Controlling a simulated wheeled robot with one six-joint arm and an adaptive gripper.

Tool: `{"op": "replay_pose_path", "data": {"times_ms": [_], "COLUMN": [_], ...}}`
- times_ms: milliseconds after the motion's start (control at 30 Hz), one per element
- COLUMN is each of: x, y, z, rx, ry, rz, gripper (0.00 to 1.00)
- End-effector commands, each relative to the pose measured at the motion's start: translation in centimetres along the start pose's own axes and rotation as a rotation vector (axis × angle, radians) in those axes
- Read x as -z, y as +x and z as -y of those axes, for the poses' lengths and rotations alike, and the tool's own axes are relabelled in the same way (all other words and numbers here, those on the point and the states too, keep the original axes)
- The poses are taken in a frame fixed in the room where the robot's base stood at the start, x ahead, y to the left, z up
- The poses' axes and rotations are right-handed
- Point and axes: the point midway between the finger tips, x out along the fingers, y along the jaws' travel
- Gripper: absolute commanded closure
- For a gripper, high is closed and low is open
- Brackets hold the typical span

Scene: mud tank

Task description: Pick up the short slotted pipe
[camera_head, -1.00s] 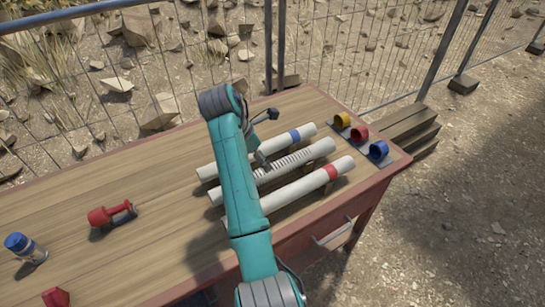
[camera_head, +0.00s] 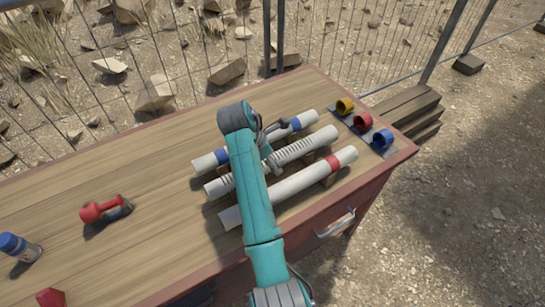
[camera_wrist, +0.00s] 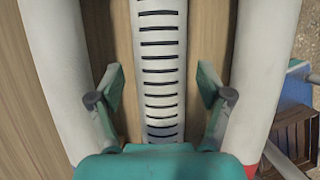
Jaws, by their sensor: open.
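The slotted pipe (camera_head: 300,149) is white with a row of dark slots. It lies in the middle of three parallel pipes on the wooden table (camera_head: 100,165). In the wrist view the slotted pipe (camera_wrist: 161,50) runs up the centre of the picture. My gripper (camera_head: 271,148) is over the middle of the row, partly hidden behind my arm. In the wrist view my gripper (camera_wrist: 160,82) is open, with one finger on each side of the slotted pipe and a gap on both sides. I cannot tell how far down the fingers reach.
A white pipe with blue bands (camera_head: 296,124) and one with a red band (camera_head: 334,163) lie close on either side. Yellow (camera_head: 345,106), red (camera_head: 362,122) and blue (camera_head: 383,138) rings stand at the table's right end. A red tool (camera_head: 105,209) and blue-capped bottle (camera_head: 20,247) are left.

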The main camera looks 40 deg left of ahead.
Motion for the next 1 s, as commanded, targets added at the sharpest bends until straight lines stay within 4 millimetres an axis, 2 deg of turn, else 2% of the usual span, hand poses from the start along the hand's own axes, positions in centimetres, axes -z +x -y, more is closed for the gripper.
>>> {"op": "replay_pose_path", "data": {"times_ms": [100, 267, 300, 600, 867, 1000], "x": [0.3, 0.3, 0.3, 0.3, 0.2, -0.5], "y": [0.7, 0.7, 0.7, 0.7, 0.5, -0.7], "z": [0.3, 0.3, 0.3, 0.3, 0.2, -0.3], "rx": [-0.002, -0.002, -0.002, -0.002, -0.003, -0.003], "ry": [-0.002, -0.002, -0.002, -0.002, -0.001, 0.002], "rz": [0.000, 0.001, 0.001, 0.001, 0.001, 0.002], "gripper": [0.22, 0.22, 0.24, 0.99, 1.00, 1.00]}}
